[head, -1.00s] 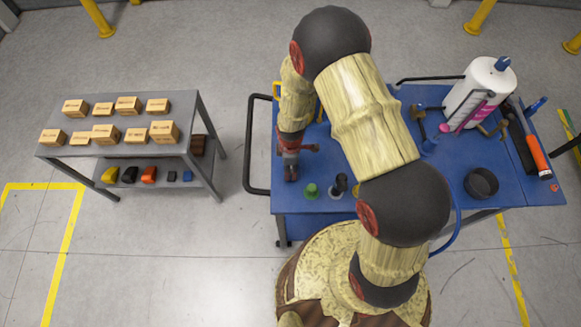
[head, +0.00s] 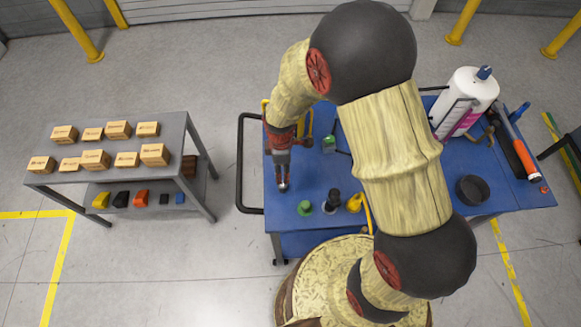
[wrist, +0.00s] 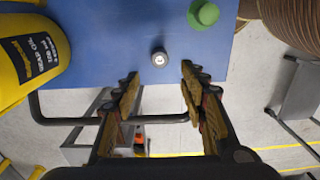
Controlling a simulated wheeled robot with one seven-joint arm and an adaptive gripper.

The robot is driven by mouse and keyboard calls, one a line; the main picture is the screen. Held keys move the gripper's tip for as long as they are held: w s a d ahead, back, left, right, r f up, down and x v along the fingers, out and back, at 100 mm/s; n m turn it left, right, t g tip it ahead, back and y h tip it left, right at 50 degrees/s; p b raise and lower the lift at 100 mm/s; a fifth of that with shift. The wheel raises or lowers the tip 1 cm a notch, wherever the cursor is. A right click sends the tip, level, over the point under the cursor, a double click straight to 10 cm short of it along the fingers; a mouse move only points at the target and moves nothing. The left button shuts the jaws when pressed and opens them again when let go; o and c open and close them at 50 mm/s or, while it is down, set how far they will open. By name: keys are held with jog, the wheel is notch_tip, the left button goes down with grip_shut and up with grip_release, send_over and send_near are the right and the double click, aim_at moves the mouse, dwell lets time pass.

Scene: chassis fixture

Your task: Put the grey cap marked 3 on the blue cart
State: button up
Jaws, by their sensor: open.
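In the wrist view a small grey cap (wrist: 159,59) with a pale top stands on the blue cart (wrist: 110,45). I cannot read a number on it. My gripper (wrist: 159,80) is open, with its fingers on either side in the picture and the cap just beyond the tips, not gripped. In the head view my gripper (head: 282,166) points down over the left part of the blue cart (head: 318,178), and a small grey shape at its tips seems to be the cap (head: 283,187). I cannot tell the exact height gap.
A green cap (wrist: 204,14) stands close by, with a black piece (head: 333,197) and a yellow piece (head: 354,203) to its right. A yellow gear oil bottle (wrist: 35,50) stands nearby. A grey table (head: 110,175) with several boxes stands left, past the cart's black handle (head: 240,165).

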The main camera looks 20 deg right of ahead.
jog(key=s+d+r+m+t, duration=0.15)
jog(key=r+m, duration=0.25)
jog(key=r, duration=0.7)
jog(key=s+d+r+m+t, duration=0.1)
jog(key=d+r+m, duration=0.2)
jog(key=r, duration=0.8)
jog(key=s+d+r+m+t, duration=0.3)
jog(key=s+r+m, duration=0.5)
jog(key=s+r, duration=0.5)
jog(key=shift+s+d+m, duration=0.2)
jog(key=shift+d+m, duration=0.2)
jog(key=shift+d, duration=0.3)
notch_tip(320, 180, down, 17)
jog(key=b, duration=1.7)
